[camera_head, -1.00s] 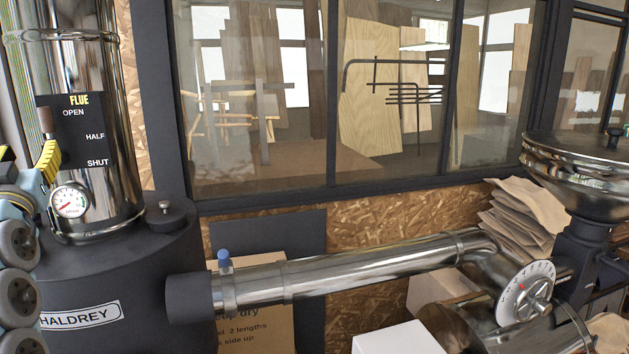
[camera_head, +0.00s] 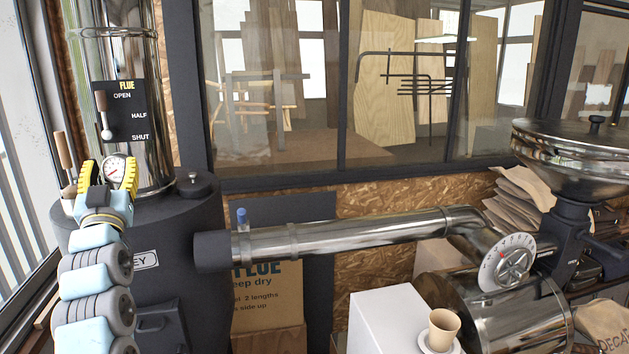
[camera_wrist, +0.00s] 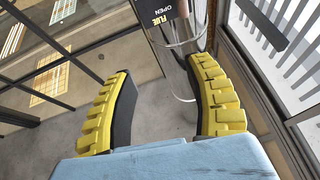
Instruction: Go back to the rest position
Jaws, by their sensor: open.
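My gripper (camera_head: 109,168) is open and empty, pointing up in front of the roaster's flue at the left of the head view. Its yellow ribbed fingers stand on either side of the pressure gauge (camera_head: 113,170) in the picture. In the wrist view the fingers (camera_wrist: 162,70) are wide apart with nothing between them. The flue lever (camera_head: 102,112), with a brown wooden handle and pale knob, shows above the gripper, apart from it. Its handle points up, beside the OPEN mark on the black flue plate (camera_head: 125,112).
Another wooden handle (camera_head: 64,151) stands just left of my gripper. A steel pipe (camera_head: 350,237) runs right from the dark roaster drum (camera_head: 185,235). A white block (camera_head: 372,318) bears a small tan cup (camera_head: 443,328). A grinder hopper (camera_head: 570,155) stands at right. A window (camera_head: 25,180) is at left.

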